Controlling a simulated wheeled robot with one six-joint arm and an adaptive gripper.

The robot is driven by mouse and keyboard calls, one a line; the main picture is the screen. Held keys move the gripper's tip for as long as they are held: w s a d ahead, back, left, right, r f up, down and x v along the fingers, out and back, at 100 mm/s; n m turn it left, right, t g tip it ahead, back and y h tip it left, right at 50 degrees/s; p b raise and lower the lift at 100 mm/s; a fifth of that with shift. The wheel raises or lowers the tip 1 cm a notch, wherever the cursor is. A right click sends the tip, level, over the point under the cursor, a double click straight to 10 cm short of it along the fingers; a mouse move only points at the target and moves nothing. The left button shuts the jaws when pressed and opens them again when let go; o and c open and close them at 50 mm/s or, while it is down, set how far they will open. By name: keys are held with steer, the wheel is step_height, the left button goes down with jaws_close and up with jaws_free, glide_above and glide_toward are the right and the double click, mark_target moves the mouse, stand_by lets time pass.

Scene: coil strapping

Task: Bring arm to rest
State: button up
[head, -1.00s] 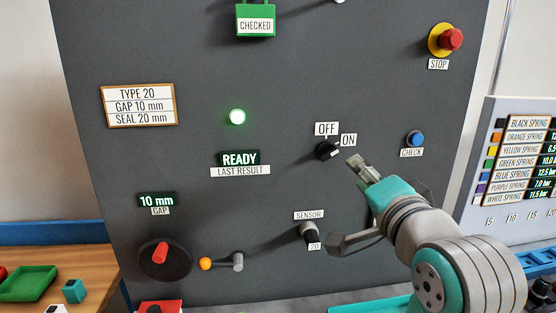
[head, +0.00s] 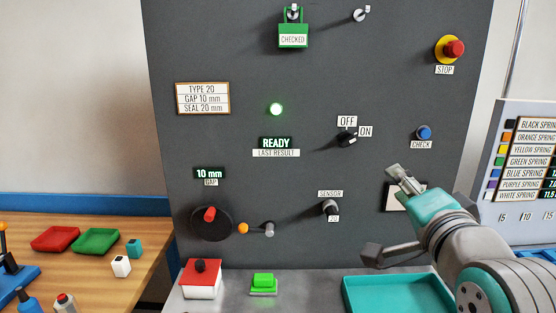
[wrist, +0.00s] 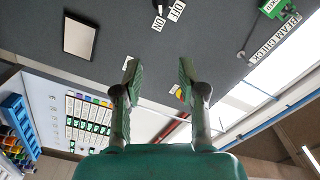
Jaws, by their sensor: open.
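My gripper (head: 398,174) is at the right of the head view, in front of the grey panel (head: 300,165) and below the blue CHECK button (head: 423,132). Its two fingers (wrist: 158,85) stand apart in the wrist view with nothing between them. The OFF/ON knob (head: 347,139) is up and left of my gripper, apart from it; its pointer appears turned toward ON. My arm comes in from the lower right corner.
The red STOP button (head: 454,48) is at the upper right. A teal tray (head: 350,296) lies below my arm. A spring chart (head: 530,160) stands at the right. A wooden table (head: 130,285) with red and green trays is at the left.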

steer(key=s+f+n+g, duration=0.1)
steer(key=s+f+n, duration=0.3)
steer(key=f, duration=1.2)
steer(key=s+f+n+g, duration=0.1)
steer(key=s+f, duration=0.4)
steer(key=f, duration=1.1)
steer(key=s+a+f+n, duration=0.1)
steer(key=s+f+n, duration=0.1)
steer(key=s+f, duration=0.45)
steer(key=s+f+n, duration=0.2)
steer(key=s+f, duration=0.2)
steer(key=s, duration=0.5)
steer(key=s+n+g, duration=0.1)
steer(key=s+n, duration=0.2)
steer(key=s, duration=1.4)
steer(key=shift+a+f, duration=0.3)
steer(key=shift+f, duration=0.05)
